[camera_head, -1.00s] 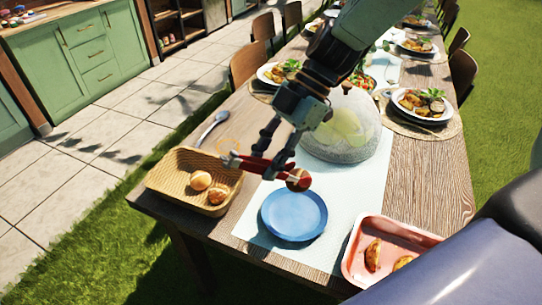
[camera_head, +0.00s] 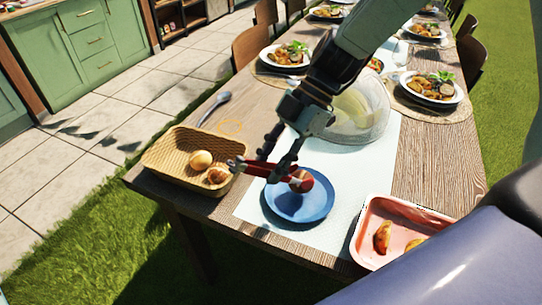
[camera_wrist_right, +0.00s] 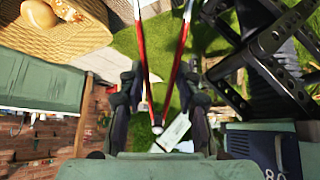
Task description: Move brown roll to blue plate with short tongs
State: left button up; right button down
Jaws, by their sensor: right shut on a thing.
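My right gripper (camera_head: 270,166) is shut on the red short tongs (camera_head: 252,170). The two red arms of the tongs also show in the right wrist view (camera_wrist_right: 140,48). At the right end of the tongs is a brown roll (camera_head: 303,184), held between the tips. It is over the blue plate (camera_head: 290,212), toward its far side; I cannot tell whether it touches the plate. The plate is otherwise empty. My left gripper is not in view.
A woven basket (camera_head: 165,155) with two more rolls stands left of the plate. A pink tray (camera_head: 398,217) with wedge-shaped pieces is at the right. A clear dome (camera_head: 365,118) stands behind the plate. A spoon (camera_head: 213,108) lies behind the basket.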

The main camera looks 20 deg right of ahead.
jog(key=shift+s+f, duration=0.15)
jog(key=shift+f, duration=0.3)
jog(key=c, duration=1.5)
grip_release()
jog(key=shift+c, duration=0.2)
